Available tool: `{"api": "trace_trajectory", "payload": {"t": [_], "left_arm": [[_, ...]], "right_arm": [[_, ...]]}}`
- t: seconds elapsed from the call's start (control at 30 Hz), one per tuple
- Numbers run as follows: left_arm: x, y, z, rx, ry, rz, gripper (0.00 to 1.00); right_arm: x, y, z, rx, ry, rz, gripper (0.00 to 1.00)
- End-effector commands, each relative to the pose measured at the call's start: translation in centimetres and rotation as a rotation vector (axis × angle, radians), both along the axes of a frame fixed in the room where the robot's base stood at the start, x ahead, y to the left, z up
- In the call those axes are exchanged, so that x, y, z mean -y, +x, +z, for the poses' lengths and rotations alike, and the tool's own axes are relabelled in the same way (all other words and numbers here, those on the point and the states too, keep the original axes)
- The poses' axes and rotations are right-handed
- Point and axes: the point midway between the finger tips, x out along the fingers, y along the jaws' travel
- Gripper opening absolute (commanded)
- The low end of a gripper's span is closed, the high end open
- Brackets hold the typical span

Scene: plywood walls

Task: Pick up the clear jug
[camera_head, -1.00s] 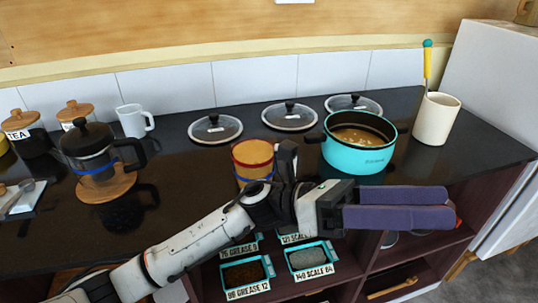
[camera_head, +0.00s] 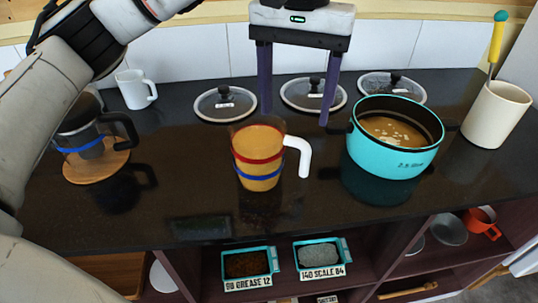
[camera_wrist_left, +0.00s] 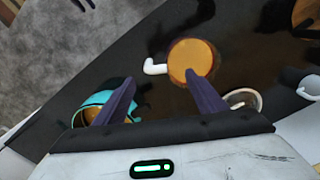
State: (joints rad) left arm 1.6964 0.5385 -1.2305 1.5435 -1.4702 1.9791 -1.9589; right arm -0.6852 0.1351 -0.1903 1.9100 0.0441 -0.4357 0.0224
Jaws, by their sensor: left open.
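The clear jug (camera_head: 258,173) stands upright on the dark counter, filled with orange-brown liquid, with red and blue bands and a white handle (camera_head: 303,155) on its right. My left gripper (camera_head: 296,116) points down with its purple fingers spread and empty. In the head view its tips appear above and behind the jug and handle. In the left wrist view the jug (camera_wrist_left: 197,53) appears at the right finger, partly covered by it, and the handle lies between the fingers (camera_wrist_left: 160,80). My right gripper is not in view.
A turquoise pot (camera_head: 390,160) of soup stands right of the jug. A French press (camera_head: 85,140) on a wooden coaster stands left. Glass lids (camera_head: 225,104) and a white mug (camera_head: 135,90) are behind. A cream utensil crock (camera_head: 494,115) is far right.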

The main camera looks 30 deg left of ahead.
Motion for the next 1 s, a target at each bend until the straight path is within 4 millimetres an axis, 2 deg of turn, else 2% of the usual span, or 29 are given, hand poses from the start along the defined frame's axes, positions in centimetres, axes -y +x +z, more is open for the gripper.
{"api": "trace_trajectory", "payload": {"t": [0.1, 0.33, 0.6, 0.87, 0.9, 1.0], "left_arm": [[0.0, -0.1, -2.0, -0.005, -0.001, -0.001, 0.64], [0.4, 0.0, -4.4, -0.006, -0.002, 0.0, 0.64], [0.8, 0.2, -8.1, -0.004, -0.004, 0.001, 0.64], [0.9, 0.2, -8.6, -0.002, -0.004, 0.001, 0.64], [0.9, 0.2, -8.6, -0.002, -0.004, 0.001, 0.63], [0.9, 0.2, -8.6, -0.002, -0.004, 0.001, 0.46]], "right_arm": [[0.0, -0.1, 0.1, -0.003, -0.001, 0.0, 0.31], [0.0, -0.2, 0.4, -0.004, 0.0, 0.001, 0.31], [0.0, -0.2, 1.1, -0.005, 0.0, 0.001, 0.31], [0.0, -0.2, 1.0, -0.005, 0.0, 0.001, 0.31], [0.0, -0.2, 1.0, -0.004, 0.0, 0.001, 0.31], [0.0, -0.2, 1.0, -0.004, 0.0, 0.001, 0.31]]}}
